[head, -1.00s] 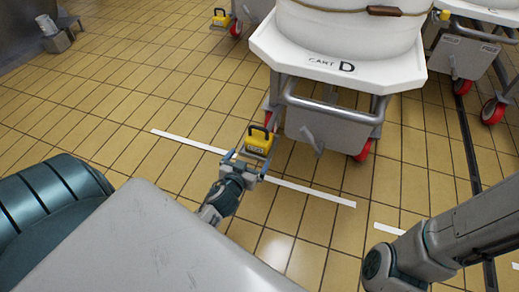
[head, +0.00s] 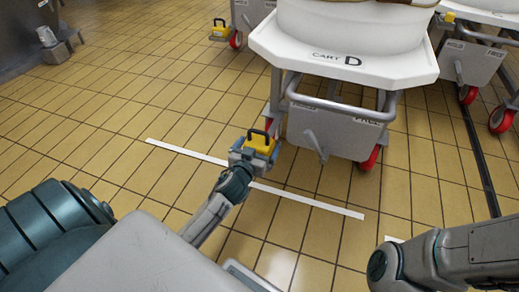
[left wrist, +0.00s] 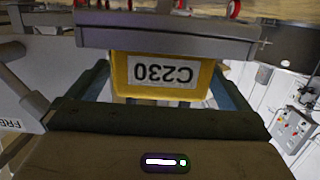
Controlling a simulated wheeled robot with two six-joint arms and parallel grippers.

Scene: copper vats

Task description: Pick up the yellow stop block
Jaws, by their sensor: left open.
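The yellow stop block (head: 259,143), with a black handle on top, is by the red left front wheel of cart D (head: 345,64). My left gripper (head: 255,155) is at the block, with its jaws open and a finger on either side of it. In the left wrist view the block (left wrist: 165,72) shows between the two fingers, with its label C230 upside down. I cannot tell whether the fingers touch it. My right arm comes in at the right, but its gripper is out of view.
Another yellow block (head: 220,31) stands by a cart at the back left. A further cart (head: 465,59) with red wheels stands at the right. A white floor line (head: 310,202) runs in front of cart D. The tiled floor to the left is open.

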